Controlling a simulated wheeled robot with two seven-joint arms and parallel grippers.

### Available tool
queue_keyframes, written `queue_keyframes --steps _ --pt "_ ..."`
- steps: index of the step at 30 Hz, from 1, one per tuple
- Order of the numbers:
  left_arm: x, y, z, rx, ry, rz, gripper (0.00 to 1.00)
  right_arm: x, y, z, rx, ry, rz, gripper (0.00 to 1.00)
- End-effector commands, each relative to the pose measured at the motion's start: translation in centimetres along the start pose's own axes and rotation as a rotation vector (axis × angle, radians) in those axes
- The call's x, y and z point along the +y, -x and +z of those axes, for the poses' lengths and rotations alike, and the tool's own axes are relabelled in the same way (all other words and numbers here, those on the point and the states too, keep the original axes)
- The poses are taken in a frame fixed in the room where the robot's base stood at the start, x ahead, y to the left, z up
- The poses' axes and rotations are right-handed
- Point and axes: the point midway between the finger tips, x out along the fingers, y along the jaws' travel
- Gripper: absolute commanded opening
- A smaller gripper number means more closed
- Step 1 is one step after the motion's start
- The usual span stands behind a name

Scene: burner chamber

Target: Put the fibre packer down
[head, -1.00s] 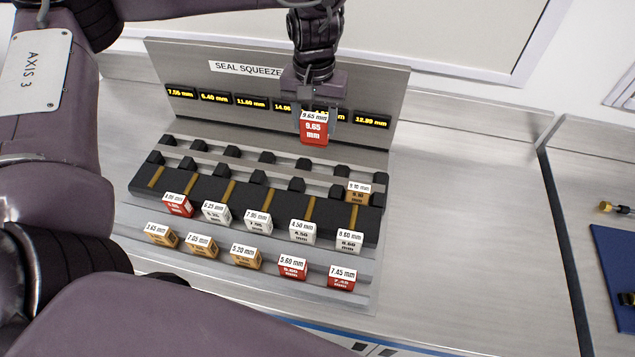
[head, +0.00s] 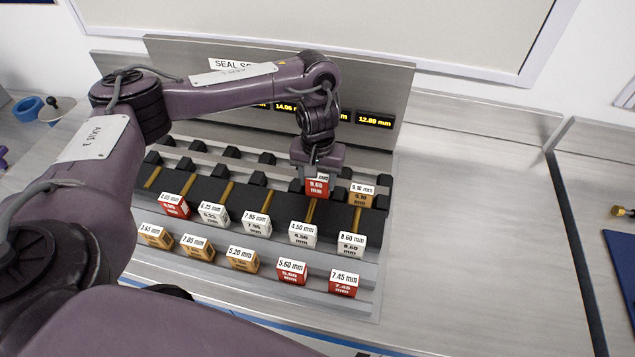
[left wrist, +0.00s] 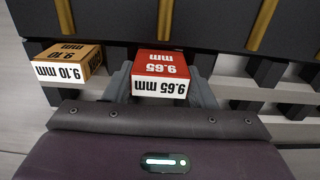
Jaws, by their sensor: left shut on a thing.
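My left gripper (head: 318,172) is shut on a red block with a white top marked 9.65 mm (head: 317,187). The block also shows between the two fingers in the left wrist view (left wrist: 160,72). It is low over the black slotted fixture (head: 284,208), at the upper end of a gold strip (head: 310,211). It is just left of an orange block marked 9.10 mm (head: 360,196), with a small gap. I cannot tell whether its underside touches the fixture. My right gripper is not in view.
Red, white and orange marked blocks stand in two front rows, among them the white 4.50 mm (head: 302,235) and red 7.45 mm (head: 343,284). A metal back panel with yellow number displays (head: 375,119) rises behind. The bench on the right (head: 470,220) is clear.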

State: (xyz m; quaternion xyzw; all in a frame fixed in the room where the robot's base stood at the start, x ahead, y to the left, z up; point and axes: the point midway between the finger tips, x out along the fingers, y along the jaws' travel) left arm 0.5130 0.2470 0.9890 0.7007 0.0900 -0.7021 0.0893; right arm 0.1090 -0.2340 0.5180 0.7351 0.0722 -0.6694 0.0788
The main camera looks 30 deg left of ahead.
Motion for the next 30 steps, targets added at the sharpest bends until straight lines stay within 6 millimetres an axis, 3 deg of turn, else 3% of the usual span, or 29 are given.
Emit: queue_keyframes --steps 3,14,15,19,30 --pt "0.01 -1.13 0.00 0.000 0.000 0.001 0.27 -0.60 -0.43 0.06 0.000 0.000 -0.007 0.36" --pt "-0.02 -1.36 0.00 0.000 0.000 0.000 0.27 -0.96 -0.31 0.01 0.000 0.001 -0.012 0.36" --pt "-0.02 -1.38 -0.01 0.000 0.000 0.000 0.53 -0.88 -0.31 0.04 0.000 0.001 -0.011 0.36" --pt "-0.03 -1.36 -0.02 0.001 0.000 0.000 0.70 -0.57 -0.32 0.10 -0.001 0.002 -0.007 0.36" --pt "-0.02 -0.88 -0.08 0.002 0.000 0.000 0.72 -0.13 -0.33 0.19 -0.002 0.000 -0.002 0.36"
